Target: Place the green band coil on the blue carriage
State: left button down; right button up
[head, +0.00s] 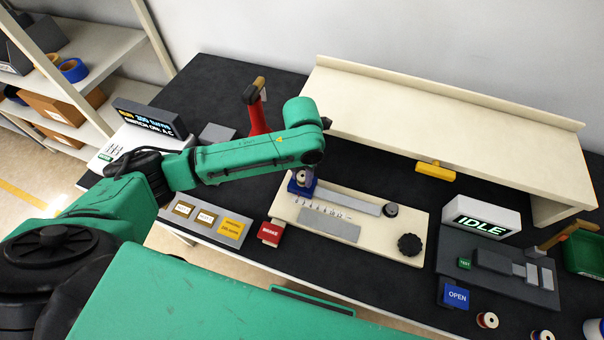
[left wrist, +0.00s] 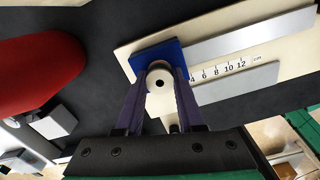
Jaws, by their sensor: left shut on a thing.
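The blue carriage (head: 297,191) sits at the left end of the scale on the cream fixture, and it also shows in the left wrist view (left wrist: 158,52). A cream coil (left wrist: 160,99) with a dark centre hole stands between my left gripper's fingers at the carriage. Its top shows in the head view (head: 301,177); no green band can be made out on it. My left gripper (left wrist: 160,80) is shut on this coil, its two dark purple fingers on either side. I cannot tell whether the coil touches the carriage. My right gripper is not in view.
The cream fixture (head: 400,230) carries a metal rail and a black knob (head: 410,245). A red BRAKE block (head: 271,232) is at its left front. A red-banded spool (head: 487,320) and an IDLE display (head: 480,217) are at right.

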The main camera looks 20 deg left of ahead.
aim_at(302, 176)
pick_arm(q)
jog(key=shift+f, duration=0.1)
jog(key=c, duration=0.5)
grip_release()
notch_tip(302, 176, up, 12)
jog(key=shift+r+b, duration=0.15)
jog(key=shift+b, duration=0.65)
